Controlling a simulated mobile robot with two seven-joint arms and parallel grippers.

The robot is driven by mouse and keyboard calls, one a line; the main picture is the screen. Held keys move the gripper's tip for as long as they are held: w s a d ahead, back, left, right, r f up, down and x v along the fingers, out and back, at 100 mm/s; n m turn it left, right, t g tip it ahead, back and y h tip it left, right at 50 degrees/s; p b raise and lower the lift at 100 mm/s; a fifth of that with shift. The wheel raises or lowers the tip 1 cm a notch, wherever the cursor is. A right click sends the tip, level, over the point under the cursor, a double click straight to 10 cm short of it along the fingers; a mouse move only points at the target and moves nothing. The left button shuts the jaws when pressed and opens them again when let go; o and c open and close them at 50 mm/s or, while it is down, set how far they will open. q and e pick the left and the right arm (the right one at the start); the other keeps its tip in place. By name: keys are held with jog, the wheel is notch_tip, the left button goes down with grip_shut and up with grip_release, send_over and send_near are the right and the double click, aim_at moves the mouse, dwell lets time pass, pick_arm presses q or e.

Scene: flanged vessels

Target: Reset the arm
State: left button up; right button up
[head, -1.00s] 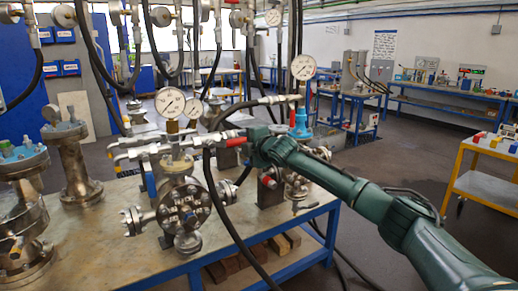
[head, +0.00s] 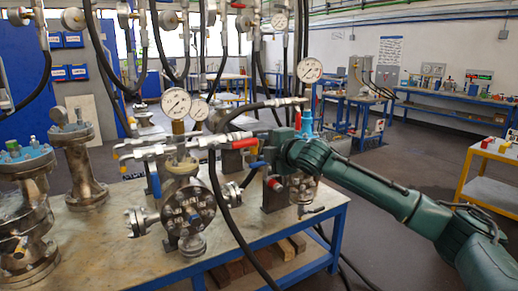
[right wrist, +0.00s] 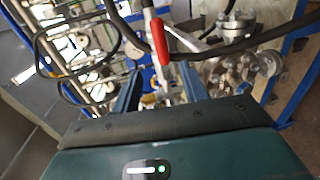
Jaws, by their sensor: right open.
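My right arm comes in from the right in the head view, with its gripper (head: 264,163) beside the hoses and fittings right of the middle flanged vessel (head: 187,215). In the right wrist view the two blue fingers of the gripper (right wrist: 160,82) stand apart. A red sleeve (right wrist: 163,40) on a metal fitting shows beyond and between them; I see nothing clamped. In the head view, a red sleeve (head: 241,143) lies on the line left of the gripper. The wrist body hides part of the fittings behind it. My left gripper is not in view.
The vessels stand on a metal-topped table (head: 110,235) with a blue frame. A tall flanged vessel (head: 80,165) stands at left. Black hoses (head: 222,200) hang near my gripper. Pressure gauges (head: 176,102) rise above the fittings. A yellow cart (head: 488,180) stands at right, with open floor before it.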

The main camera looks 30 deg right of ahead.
jog(key=s+a+f+m+g+y, duration=0.2)
jog(key=s+a+f, duration=0.3)
jog(key=a+f, duration=0.55)
jog(key=s+a+f+m+g+y, duration=0.15)
jog(key=s+a+f, duration=0.5)
jog(key=f, duration=0.65)
pick_arm(q)
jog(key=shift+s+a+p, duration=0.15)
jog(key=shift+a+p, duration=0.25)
jog(key=shift+p, duration=0.6)
pick_arm(e)
jog(key=s+a+f+m, duration=0.2)
jog(key=s+f+m, duration=0.2)
jog(key=s, duration=0.4)
jog(key=s+a+f+m+g, duration=0.1)
jog(key=s+f+m, duration=0.3)
jog(key=s, duration=0.4)
jog(key=s+a+f+m, duration=0.3)
jog(key=s+f, duration=0.3)
jog(key=s, duration=0.2)
jog(key=shift+s+f+m+g+h, duration=0.25)
jog(key=shift+s+m+g+h, duration=0.1)
jog(key=shift+m, duration=0.2)
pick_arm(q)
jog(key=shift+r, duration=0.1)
pick_arm(e)
jog(key=shift+a, duration=0.15)
